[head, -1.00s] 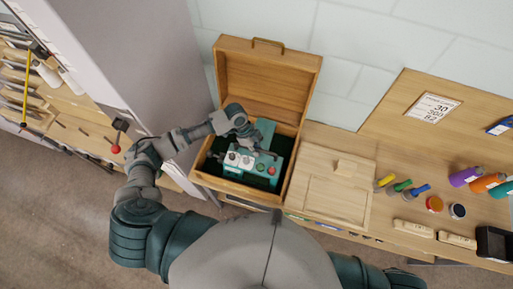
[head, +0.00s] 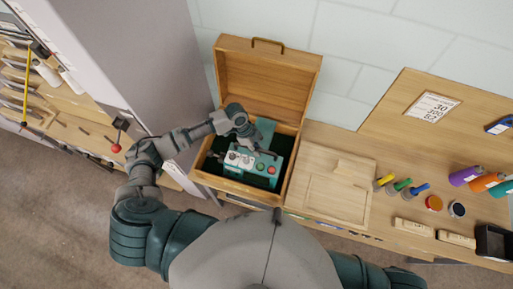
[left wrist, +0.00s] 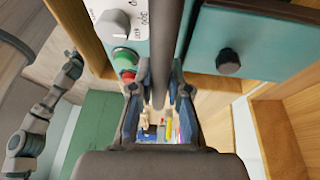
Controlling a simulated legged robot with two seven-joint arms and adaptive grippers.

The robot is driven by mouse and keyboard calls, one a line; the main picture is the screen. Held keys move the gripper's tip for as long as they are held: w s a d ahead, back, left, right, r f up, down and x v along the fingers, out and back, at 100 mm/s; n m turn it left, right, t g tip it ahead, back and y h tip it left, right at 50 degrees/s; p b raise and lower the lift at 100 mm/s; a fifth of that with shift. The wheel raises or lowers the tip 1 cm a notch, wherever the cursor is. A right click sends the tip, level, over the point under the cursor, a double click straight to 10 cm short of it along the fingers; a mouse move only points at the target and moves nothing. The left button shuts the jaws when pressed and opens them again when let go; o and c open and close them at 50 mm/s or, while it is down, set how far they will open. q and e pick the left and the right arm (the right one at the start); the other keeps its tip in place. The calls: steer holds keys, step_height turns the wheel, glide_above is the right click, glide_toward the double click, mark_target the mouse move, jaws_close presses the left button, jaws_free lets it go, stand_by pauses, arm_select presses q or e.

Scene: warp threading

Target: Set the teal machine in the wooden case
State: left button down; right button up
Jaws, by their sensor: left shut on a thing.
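The teal machine (head: 249,172) has pale knobs and red and green buttons on its front panel. In the head view it is within the walls of the open wooden case (head: 236,192); whether it rests on the dark green floor is hidden. My left gripper (head: 251,145) is over the machine, shut on its dark bar-like handle. The left wrist view shows this bar running between the fingers (left wrist: 160,92), with the machine's teal panel (left wrist: 150,45) and white dial beside it.
The case lid (head: 266,80) stands open at the back. A pale wooden board (head: 325,200) lies right of the case. Further right are coloured screwdrivers (head: 402,186), bottles (head: 487,182) and small jars. A grey cabinet (head: 150,65) stands close on the left.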

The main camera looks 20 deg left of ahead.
arm_select(q)
steer(key=shift+f, duration=0.15)
stand_by(0.6)
steer(key=c, duration=1.1)
jaws_free()
steer(key=shift+o, duration=0.2)
steer(key=shift+s+f, duration=0.1)
steer(key=shift+a, duration=0.1)
steer(key=v, duration=1.2)
